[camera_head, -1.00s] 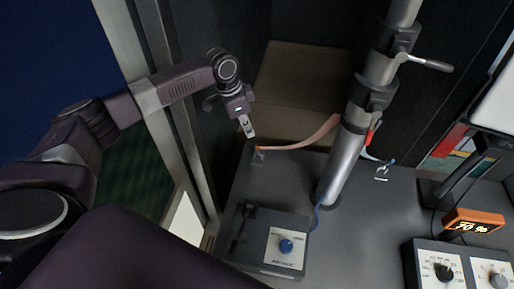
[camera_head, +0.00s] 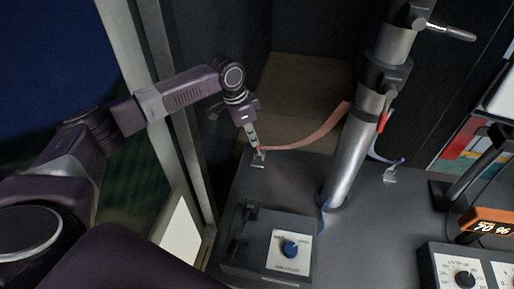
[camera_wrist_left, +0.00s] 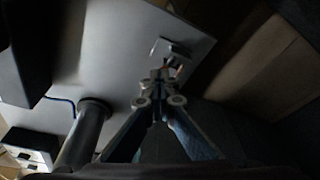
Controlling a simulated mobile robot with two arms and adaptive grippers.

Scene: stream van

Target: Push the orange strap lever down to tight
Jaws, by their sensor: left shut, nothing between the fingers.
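A small orange piece (camera_head: 259,150), apparently the strap lever, shows at the left metal anchor bracket (camera_head: 259,160) on the grey bench. A salmon strap (camera_head: 310,138) runs from there to the metal pole. My left gripper (camera_head: 255,144) is shut and empty, pointing down with its tips right at the orange piece, partly covering it. I cannot tell whether they touch. In the left wrist view the shut fingertips (camera_wrist_left: 162,76) are just short of the bracket (camera_wrist_left: 172,48), and the lever's angle is unclear. My right gripper is out of view.
The thick metal pole (camera_head: 350,165) stands right of the bracket, with a red-orange part (camera_head: 382,122) on it. A second bracket (camera_head: 391,174) sits right of the pole. The left door frame (camera_head: 190,150) is close to my arm.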

